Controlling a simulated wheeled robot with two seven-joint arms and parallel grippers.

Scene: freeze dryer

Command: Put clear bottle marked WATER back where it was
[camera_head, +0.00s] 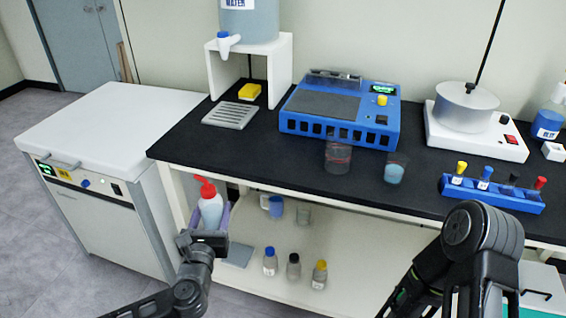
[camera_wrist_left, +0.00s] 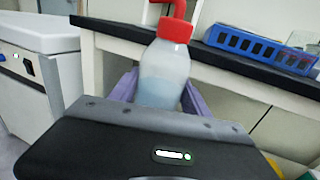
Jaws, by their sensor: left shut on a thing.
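A clear bottle (camera_head: 210,211) with a red cap and nozzle is upright in front of the bench's left end. It also shows in the left wrist view (camera_wrist_left: 164,73), with pale liquid inside; no WATER marking is readable on it. My left gripper (camera_head: 212,218) is shut on this bottle, with purple fingers on either side of it. The bottle's lower part is hidden by the gripper. My right arm is at the lower right in the head view, but its gripper is not in view.
The black bench top (camera_head: 270,158) carries a blue device (camera_head: 342,112), glass beakers (camera_head: 338,155), a white stirrer (camera_head: 475,130) and a blue rack (camera_head: 490,193). A WATER tank (camera_head: 250,20) stands behind. Small bottles (camera_head: 293,267) stand on the lower shelf (camera_head: 350,255). A white machine (camera_head: 95,220) is left.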

